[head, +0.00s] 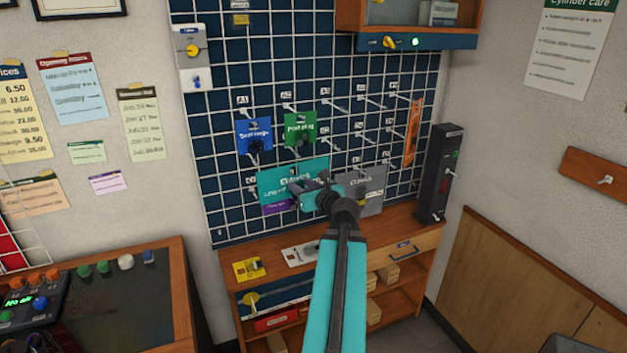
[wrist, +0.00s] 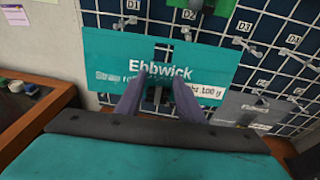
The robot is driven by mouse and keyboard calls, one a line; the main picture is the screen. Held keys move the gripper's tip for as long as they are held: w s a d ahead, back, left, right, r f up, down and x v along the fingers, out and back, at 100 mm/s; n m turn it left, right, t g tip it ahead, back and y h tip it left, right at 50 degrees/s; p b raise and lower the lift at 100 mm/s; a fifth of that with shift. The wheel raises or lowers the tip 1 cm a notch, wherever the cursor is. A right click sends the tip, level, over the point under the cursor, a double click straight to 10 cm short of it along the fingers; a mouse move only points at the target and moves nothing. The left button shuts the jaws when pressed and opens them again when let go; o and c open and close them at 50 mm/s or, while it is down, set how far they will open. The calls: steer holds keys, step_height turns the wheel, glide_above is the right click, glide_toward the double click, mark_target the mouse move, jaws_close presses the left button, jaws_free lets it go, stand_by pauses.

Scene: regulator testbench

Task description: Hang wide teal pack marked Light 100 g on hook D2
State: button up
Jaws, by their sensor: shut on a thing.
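The wide teal pack (wrist: 105,62) fills the middle of the wrist view, its face reading "Ebbwick" and "100 g". It also shows in the head view (head: 275,177), in front of the lower grid. My gripper (wrist: 158,95) is shut on the pack's lower middle; in the head view my gripper (head: 318,192) partly covers it. A dark slot shows near the pack's top edge. The D2 label (wrist: 187,27) is just above that edge, with a short bit of hook below it. I cannot tell whether the hook passes through the slot.
A grey pack (head: 372,200) hangs to the right, and a purple pack (head: 277,209) is partly hidden behind the teal one. Blue (head: 253,138) and green (head: 299,128) packs hang above. An orange pack (head: 412,132) hangs far right. A wooden shelf unit (head: 395,228) stands below.

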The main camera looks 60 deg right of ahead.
mark_target(307, 172)
steer(key=shift+s+d+r+m+g+h, duration=0.2)
steer(key=shift+s+d+r+m+h, duration=0.15)
steer(key=shift+s+d, duration=0.3)
steer(key=shift+s+d+r+m+g+h, duration=0.15)
steer(key=shift+s+d+r+g+h, duration=0.1)
steer(key=shift+s+d+r, duration=0.25)
steer(key=shift+s+d+f, duration=0.1)
steer(key=shift+s+d, duration=0.1)
steer(key=shift+w+d, duration=0.15)
steer(key=shift+r+b+x, duration=0.2)
steer(key=shift+b+x, duration=0.15)
steer(key=shift+x, duration=1.05)
steer(key=shift+r+b+x, duration=0.15)
steer(key=shift+b+x, duration=0.2)
steer(key=shift+x, duration=1.05)
steer(key=shift+r+b+x, duration=0.2)
steer(key=shift+b+x, duration=0.15)
steer(key=shift+x, duration=1.05)
steer(key=shift+w+d+f+p, duration=0.3)
steer(key=shift+w+d+p, duration=0.05)
steer(key=shift+w, duration=0.2)
steer(key=o, duration=1.2)
steer(key=shift+c, duration=0.2)
steer(key=shift+s, duration=0.1)
